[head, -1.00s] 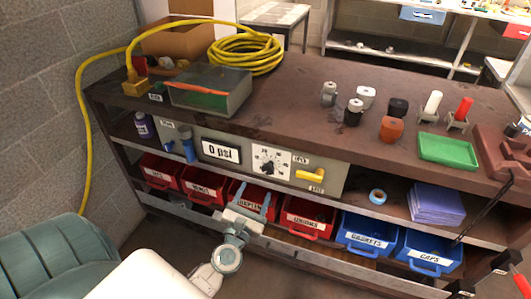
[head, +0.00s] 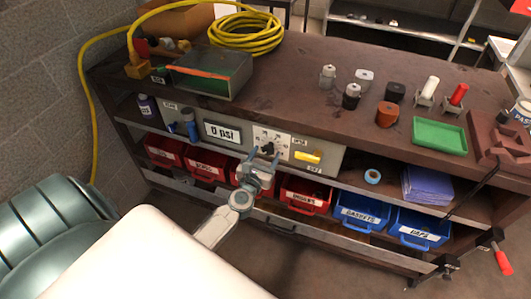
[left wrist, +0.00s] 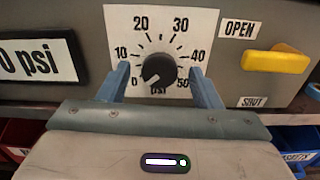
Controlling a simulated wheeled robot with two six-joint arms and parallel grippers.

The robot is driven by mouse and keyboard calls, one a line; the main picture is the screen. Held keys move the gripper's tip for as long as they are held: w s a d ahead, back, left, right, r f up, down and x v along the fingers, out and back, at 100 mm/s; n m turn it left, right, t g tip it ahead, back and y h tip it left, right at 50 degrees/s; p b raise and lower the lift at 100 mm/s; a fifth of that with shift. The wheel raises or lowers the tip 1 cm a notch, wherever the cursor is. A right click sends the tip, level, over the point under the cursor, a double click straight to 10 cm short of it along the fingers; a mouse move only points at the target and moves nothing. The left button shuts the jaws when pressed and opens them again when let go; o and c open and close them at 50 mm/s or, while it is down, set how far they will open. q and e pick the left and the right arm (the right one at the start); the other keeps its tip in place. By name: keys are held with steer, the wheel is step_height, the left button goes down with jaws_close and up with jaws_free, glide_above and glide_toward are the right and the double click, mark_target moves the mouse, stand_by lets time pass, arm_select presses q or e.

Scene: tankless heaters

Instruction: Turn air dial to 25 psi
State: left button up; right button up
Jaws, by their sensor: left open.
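The air dial (left wrist: 159,70) is a black knob on a white plate marked 0 to 50 psi. Its pointer faces lower left, near 0. In the head view the dial (head: 268,147) is partly covered by my gripper. The display (head: 222,133) to its left reads 0 psi. My left gripper (head: 264,156) is open and empty in front of the panel. In the left wrist view its two blue fingers (left wrist: 159,72) stand on either side of the knob, with a gap on each side. How far they are from the plate is unclear.
A yellow valve handle (left wrist: 275,61) lies right of the dial, between OPEN and SHUT labels. Red bins (head: 206,163) and blue bins (head: 361,212) sit below the panel. The bench top (head: 300,75) holds a yellow hose (head: 245,33), small fittings and a green tray (head: 440,136).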

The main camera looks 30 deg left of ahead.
arm_select(q)
steer(key=shift+w, duration=0.35)
steer(key=c, duration=1)
